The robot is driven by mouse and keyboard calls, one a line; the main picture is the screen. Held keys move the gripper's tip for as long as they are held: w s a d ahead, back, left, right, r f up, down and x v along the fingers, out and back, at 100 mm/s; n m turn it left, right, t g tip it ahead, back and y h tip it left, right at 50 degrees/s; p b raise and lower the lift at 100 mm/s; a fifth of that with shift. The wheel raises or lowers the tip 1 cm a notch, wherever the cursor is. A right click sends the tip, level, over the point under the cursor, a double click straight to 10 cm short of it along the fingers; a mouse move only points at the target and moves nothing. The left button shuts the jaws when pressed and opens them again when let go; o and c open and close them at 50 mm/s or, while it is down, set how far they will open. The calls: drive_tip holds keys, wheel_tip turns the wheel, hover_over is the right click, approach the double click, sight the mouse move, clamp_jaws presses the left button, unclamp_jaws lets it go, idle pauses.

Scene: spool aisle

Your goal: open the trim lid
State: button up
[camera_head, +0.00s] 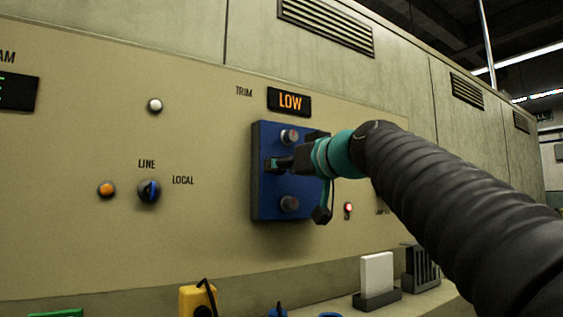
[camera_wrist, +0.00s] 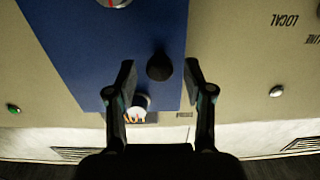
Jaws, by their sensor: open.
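Below the TRIM label, a blue panel (camera_head: 268,205), which I take for the trim lid, stands flat against the beige wall, its side edge visible. It carries two silver knobs, one upper (camera_head: 290,136) and one lower (camera_head: 289,203). My gripper (camera_head: 275,165) is in front of its middle. In the wrist view the picture is turned over; the blue panel (camera_wrist: 75,45) fills the upper left. A round black knob (camera_wrist: 160,67) shows between the open fingertips of my gripper (camera_wrist: 160,75), with gaps on both sides. I cannot tell how deep the fingertips reach.
An orange LOW display (camera_head: 290,102) sits above the panel. A blue-black LINE/LOCAL switch (camera_head: 149,191), an orange button (camera_head: 106,189) and a white button (camera_head: 155,105) are to the left. A red lamp (camera_head: 348,208) is to the right. A white block (camera_head: 377,275) stands on the ledge below.

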drive_tip(key=shift+x, duration=0.95)
clamp_jaws()
drive_tip(key=shift+f, duration=0.1)
